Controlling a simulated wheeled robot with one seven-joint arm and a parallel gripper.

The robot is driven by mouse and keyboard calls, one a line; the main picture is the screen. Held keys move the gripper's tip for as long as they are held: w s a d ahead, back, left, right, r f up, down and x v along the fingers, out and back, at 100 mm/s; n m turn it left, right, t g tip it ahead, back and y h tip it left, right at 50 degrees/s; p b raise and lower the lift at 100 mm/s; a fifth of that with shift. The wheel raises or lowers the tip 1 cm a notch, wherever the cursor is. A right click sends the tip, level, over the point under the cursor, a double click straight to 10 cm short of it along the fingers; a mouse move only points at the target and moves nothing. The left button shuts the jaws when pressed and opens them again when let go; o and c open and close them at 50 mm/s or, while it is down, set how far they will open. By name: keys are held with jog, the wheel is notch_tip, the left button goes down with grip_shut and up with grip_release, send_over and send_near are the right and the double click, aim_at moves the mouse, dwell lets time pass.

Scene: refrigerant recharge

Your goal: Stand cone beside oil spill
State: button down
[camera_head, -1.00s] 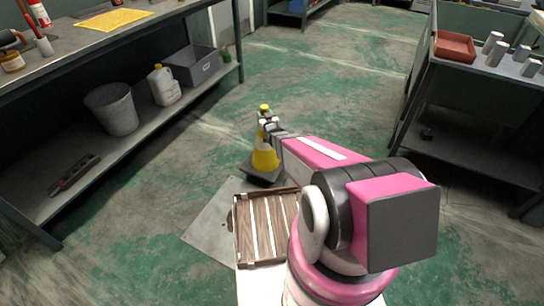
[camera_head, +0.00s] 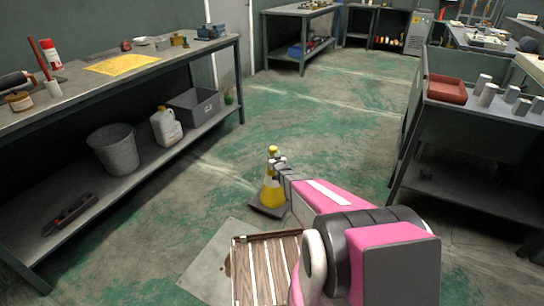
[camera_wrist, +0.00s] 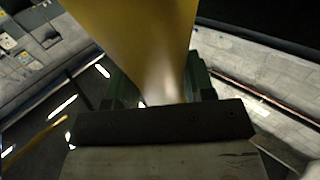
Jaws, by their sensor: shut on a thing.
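The yellow cone (camera_head: 272,196) has a white band and a dark square base. It stands upright ahead of me in the head view. My gripper (camera_head: 279,165) is shut on its upper part. I cannot tell whether the base touches the floor. In the wrist view the yellow side of the cone (camera_wrist: 140,35) fills the top middle between my fingers. A small brown patch (camera_head: 227,265), possibly the oil spill, shows on a grey sheet at the left edge of the wooden crate; the rest is hidden.
The slatted wooden crate (camera_head: 250,272) is close in front, overlapping the grey sheet (camera_head: 208,272). A long workbench (camera_head: 135,85) with a bucket (camera_head: 114,150) and jug (camera_head: 165,127) on its lower shelf lines the left. Another bench (camera_head: 462,172) stands right. The green floor between is open.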

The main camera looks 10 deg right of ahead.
jog(key=shift+f, duration=2.05)
jog(key=shift+c, duration=2.4)
grip_release()
